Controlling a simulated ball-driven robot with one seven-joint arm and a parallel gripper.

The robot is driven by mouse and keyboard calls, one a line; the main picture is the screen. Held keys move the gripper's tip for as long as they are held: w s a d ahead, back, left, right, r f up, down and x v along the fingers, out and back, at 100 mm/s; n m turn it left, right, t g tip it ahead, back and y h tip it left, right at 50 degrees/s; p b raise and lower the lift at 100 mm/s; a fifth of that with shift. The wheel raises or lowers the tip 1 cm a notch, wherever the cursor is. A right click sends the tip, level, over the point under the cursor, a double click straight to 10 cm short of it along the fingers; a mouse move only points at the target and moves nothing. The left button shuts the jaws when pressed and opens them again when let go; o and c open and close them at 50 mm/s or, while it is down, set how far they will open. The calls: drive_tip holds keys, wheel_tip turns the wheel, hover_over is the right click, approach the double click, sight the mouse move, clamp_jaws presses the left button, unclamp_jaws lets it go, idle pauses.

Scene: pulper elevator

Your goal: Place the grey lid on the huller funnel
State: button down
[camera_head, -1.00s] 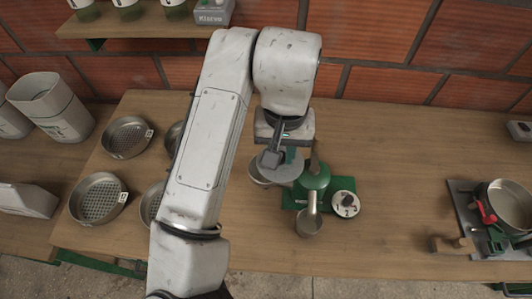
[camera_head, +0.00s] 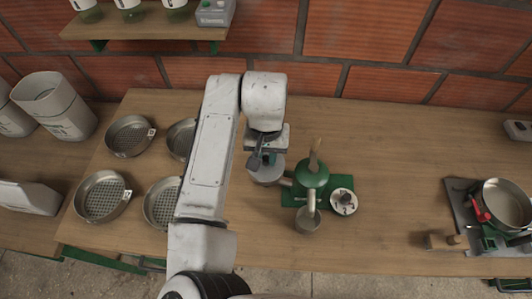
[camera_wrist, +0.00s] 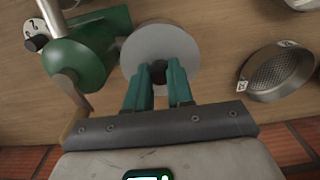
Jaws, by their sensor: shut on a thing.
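The grey lid (camera_wrist: 160,45) is a flat round disc in the wrist view. My gripper (camera_wrist: 158,78) is shut on the lid at its near middle, between teal fingers. The green huller (camera_head: 312,176) stands on the table with a wooden handle on top and a metal cup in front. Its grey metal funnel (camera_head: 265,173) is to the left of the green body, directly below my gripper (camera_head: 262,158) in the head view. The lid covers what is beneath it in the wrist view. I cannot tell whether the lid touches the funnel rim.
A numbered dial (camera_head: 343,203) sits right of the huller. Several sieve pans, one at the front left (camera_head: 101,197), lie left of my arm. A metal pot (camera_head: 505,206) on a grey plate is at the far right. The table between huller and pot is clear.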

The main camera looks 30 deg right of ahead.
sight(266, 159)
drive_tip(key=shift+f, duration=0.45)
drive_tip(key=c, duration=1)
unclamp_jaws()
wheel_tip(266, 159, up, 13)
drive_tip(key=b, duration=0.1)
drive_tip(key=shift+b, duration=0.3)
